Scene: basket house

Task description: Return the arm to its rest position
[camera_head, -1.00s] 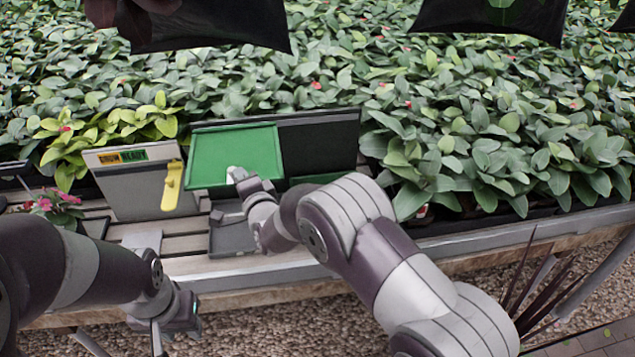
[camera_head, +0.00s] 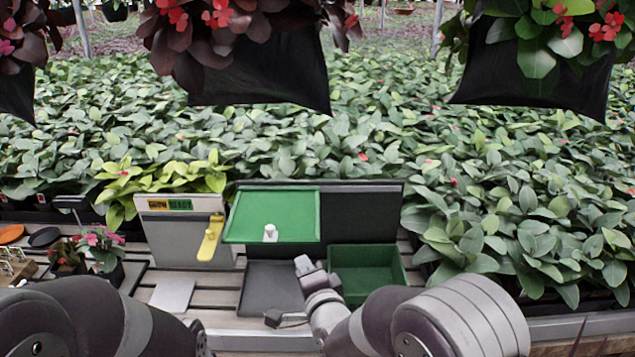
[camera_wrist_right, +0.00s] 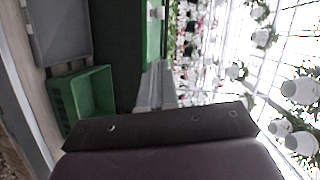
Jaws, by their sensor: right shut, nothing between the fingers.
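My right gripper (camera_head: 303,264) is shut and empty. It is in front of the dark case (camera_head: 362,212), between the flat grey tray (camera_head: 262,290) and the open green box (camera_head: 368,272). Its closed fingers also show in the wrist view (camera_wrist_right: 155,88). The green panel (camera_head: 290,205) with a white knob (camera_head: 270,233) stands tilted behind and above the gripper, which is apart from the knob. My left arm lies at the lower left; only the edge of its hand (camera_head: 200,340) shows, and its fingers are hidden below the frame.
A grey box (camera_head: 180,235) with a yellow handle (camera_head: 210,238) stands left of the panel. Small potted flowers (camera_head: 102,250) are on the slatted bench at the left. Dense plants fill the back, and dark planters (camera_head: 262,75) hang overhead.

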